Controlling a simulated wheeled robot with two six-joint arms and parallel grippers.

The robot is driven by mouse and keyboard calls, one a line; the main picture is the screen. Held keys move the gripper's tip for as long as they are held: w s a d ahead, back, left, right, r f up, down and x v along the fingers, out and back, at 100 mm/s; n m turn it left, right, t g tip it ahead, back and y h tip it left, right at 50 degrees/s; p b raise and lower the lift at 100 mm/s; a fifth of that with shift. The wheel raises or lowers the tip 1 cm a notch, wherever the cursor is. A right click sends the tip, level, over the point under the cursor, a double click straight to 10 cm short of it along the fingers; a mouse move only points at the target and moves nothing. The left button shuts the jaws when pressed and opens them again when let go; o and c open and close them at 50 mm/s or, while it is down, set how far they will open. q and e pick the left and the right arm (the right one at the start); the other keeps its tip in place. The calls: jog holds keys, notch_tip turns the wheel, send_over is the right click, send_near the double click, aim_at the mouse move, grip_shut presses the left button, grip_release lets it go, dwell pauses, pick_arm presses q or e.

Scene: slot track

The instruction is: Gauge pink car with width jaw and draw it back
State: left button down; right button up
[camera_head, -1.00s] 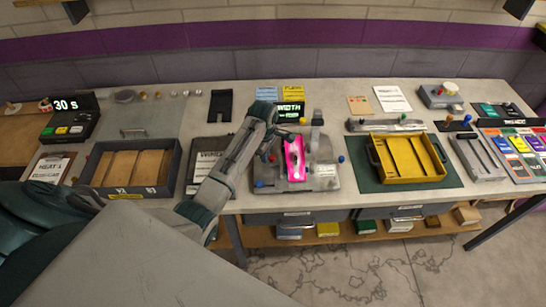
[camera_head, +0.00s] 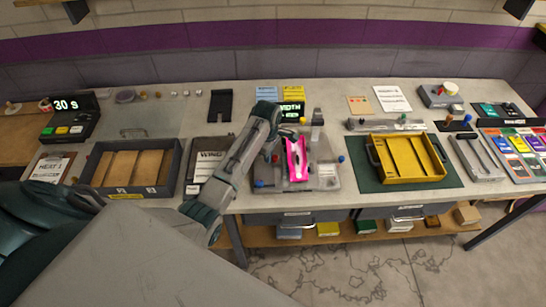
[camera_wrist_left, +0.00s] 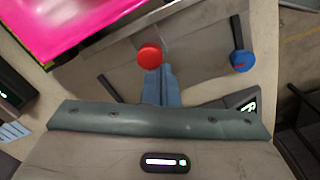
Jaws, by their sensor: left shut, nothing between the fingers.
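The pink car (camera_head: 297,160) lies lengthwise on the grey gauge fixture (camera_head: 323,181), and its glossy pink side (camera_wrist_left: 75,22) fills the upper left of the left wrist view. A width display (camera_head: 291,107) stands behind it, partly hidden by my arm. My left gripper (camera_head: 274,157) is beside the car's left side. In the left wrist view its fingers (camera_wrist_left: 158,84) are shut and empty, with the tips at a red knob (camera_wrist_left: 150,56). I cannot tell whether they touch it. A blue knob (camera_wrist_left: 241,61) is to the right. My right gripper is not in view.
A wooden-slotted grey tray (camera_head: 172,165) stands left of the fixture. A yellow tray (camera_head: 408,173) on a green mat (camera_head: 366,183) stands to the right. A dark board (camera_head: 207,166) lies close under my left arm. The bench's front edge is near.

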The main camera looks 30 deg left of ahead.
pick_arm(q)
jog(key=shift+s+a, duration=0.2)
jog(key=shift+a, duration=0.1)
dwell(0.6)
jog(key=shift+r, duration=0.15)
notch_tip(320, 180, up, 8)
dwell(0.7)
jog(key=shift+f, duration=0.2)
dwell(0.9)
